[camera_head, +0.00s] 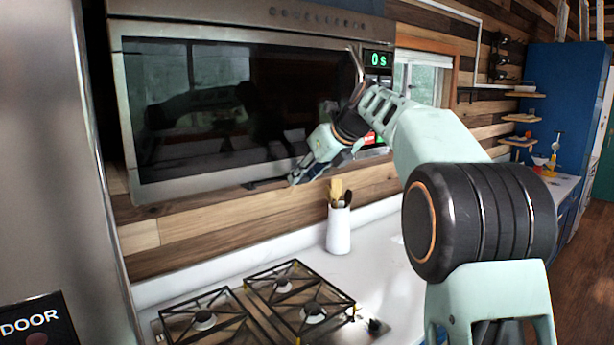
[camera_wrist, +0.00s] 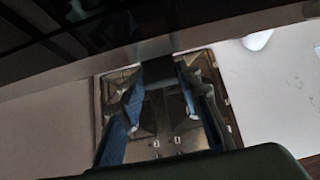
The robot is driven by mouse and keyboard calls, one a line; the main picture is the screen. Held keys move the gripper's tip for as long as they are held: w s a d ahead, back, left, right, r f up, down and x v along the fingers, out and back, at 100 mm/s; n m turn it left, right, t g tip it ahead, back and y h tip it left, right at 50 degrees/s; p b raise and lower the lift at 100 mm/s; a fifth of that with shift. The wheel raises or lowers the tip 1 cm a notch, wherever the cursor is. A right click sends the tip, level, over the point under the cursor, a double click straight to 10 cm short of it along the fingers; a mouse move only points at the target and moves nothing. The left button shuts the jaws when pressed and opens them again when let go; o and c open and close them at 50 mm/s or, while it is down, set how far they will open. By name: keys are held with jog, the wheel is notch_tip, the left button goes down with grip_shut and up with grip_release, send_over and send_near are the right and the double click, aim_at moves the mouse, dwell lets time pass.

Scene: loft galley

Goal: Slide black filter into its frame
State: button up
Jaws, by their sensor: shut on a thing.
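My gripper (camera_head: 296,176) is at the lower edge of the microwave, right of its middle. In the wrist view its two blue-padded fingers (camera_wrist: 160,78) are closed on a small dark piece, which looks like the end of the black filter (camera_wrist: 158,68). In the head view a thin dark strip, likely the same filter (camera_head: 264,183), shows just under the microwave's bottom edge beside the fingertips. The rest of the filter and its frame are hidden under the microwave, so I cannot tell how far it sits inside.
The microwave (camera_head: 240,105) hangs on a wooden wall above a gas stove (camera_head: 265,300). A white utensil pot (camera_head: 339,230) stands on the white counter, below and right of my gripper. A steel fridge side (camera_head: 50,150) bounds the left.

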jog(key=shift+w+a, duration=0.15)
jog(key=shift+w, duration=0.05)
jog(key=o, duration=1.4)
jog(key=shift+c, duration=0.2)
jog(key=v, duration=1.2)
jog(key=shift+f, duration=0.1)
